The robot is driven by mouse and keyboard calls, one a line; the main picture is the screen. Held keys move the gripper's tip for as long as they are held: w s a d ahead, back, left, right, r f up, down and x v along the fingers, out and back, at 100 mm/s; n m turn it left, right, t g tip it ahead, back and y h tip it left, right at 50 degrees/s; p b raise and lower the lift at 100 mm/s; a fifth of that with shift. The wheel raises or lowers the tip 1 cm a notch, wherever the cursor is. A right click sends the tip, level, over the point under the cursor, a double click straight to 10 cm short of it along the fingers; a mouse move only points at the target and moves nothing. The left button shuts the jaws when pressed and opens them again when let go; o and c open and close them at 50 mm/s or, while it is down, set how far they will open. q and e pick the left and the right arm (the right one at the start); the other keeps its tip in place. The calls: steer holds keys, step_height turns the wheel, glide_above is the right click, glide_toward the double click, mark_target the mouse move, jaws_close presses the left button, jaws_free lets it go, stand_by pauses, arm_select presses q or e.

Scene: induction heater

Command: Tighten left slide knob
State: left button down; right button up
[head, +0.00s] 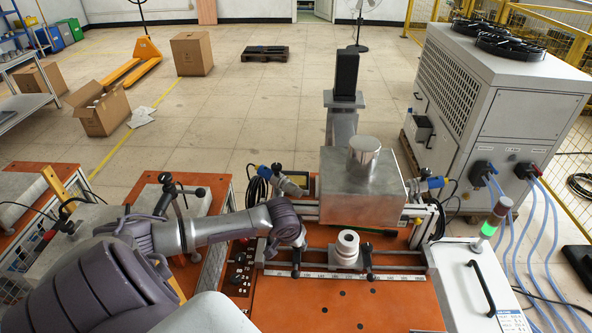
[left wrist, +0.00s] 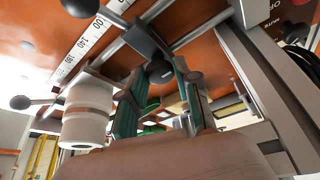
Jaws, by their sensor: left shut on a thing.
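My left gripper (head: 299,242) is at the left end of the slide rail on the orange bench in the head view, its fingers largely hidden there. In the left wrist view its green-padded fingers (left wrist: 156,82) are on both sides of a black round knob (left wrist: 159,71) under a dark clamp block. The gripper is shut on this knob, which appears to be the left slide knob. Another slide knob (head: 369,276) stands on the rail to the right, clear of the gripper. My right gripper is not in view.
A white cylindrical part (head: 347,249) stands between the slides, close beside the left gripper in the left wrist view (left wrist: 87,115). A ruler strip (head: 345,277) runs along the front. A metal box (head: 362,190) stands behind; a white cabinet (head: 462,285) is at right.

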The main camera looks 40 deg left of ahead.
arm_select(q)
steer(key=shift+m, duration=0.3)
steer(key=m, duration=0.1)
steer(key=m+h, duration=0.1)
steer(key=shift+a+m, duration=0.2)
steer(key=shift+m, duration=0.1)
steer(key=m+h, duration=0.1)
steer(key=m, duration=0.2)
steer(key=shift+a+m+h, duration=0.1)
steer(key=shift+m+h, duration=0.2)
steer(key=m+h+b, duration=0.1)
steer(key=m, duration=0.1)
steer(key=shift+w+a+f+m+b, duration=0.1)
steer(key=shift+m+b, duration=0.2)
steer(key=shift+m+g+h+b, duration=0.6)
steer(key=shift+m+b, duration=0.6)
steer(key=shift+m, duration=0.7)
